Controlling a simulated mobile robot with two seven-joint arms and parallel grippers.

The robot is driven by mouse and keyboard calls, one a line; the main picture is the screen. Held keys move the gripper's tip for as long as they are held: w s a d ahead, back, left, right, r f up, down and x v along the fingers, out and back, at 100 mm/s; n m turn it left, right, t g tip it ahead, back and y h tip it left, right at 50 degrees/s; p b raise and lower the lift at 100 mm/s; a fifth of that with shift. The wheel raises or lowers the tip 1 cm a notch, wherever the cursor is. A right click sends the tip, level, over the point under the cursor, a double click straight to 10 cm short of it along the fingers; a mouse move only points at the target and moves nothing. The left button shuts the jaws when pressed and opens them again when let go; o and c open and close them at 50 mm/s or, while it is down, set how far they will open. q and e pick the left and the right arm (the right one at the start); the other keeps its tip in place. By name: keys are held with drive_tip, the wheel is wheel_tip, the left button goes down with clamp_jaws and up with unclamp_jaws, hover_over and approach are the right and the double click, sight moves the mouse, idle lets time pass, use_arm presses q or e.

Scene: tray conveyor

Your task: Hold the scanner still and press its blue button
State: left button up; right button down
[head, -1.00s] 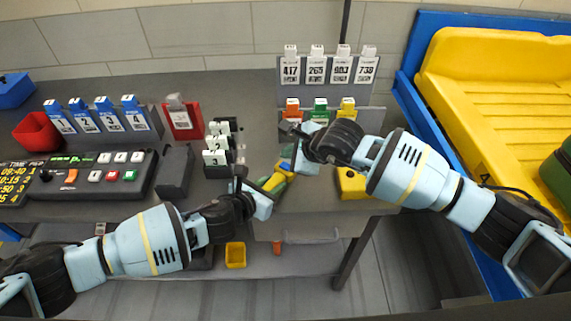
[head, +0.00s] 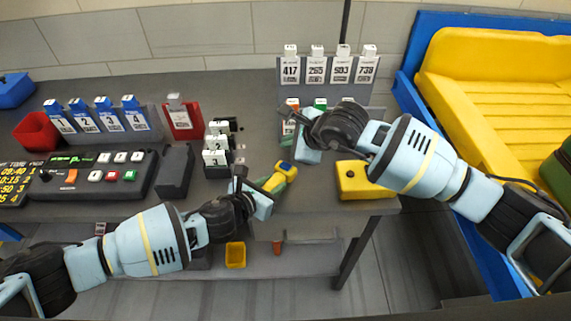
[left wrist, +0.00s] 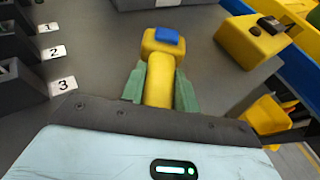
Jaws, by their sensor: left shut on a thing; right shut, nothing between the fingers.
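The scanner (head: 286,168) is yellow, with a blue button (left wrist: 166,36) on its head. It also shows in the left wrist view (left wrist: 158,80), with its head pointing away from the wrist. My left gripper (head: 276,182) is shut on the scanner's handle, its green fingers on both sides of it. The blue button is uncovered. My right gripper (head: 297,143) is shut and empty. It is up and to the right of the scanner's head, apart from it in the head view. The right fingers are partly hidden by its own wrist.
A yellow box (head: 360,182) with a dark top piece stands right of the scanner. Numbered white tags stand in a rack (head: 216,160) at left. A card rack (head: 327,76) stands behind my right gripper. Bare grey tabletop lies around the scanner.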

use_arm(q)
drive_tip(key=o, duration=1.2)
drive_tip(key=v, duration=1.2)
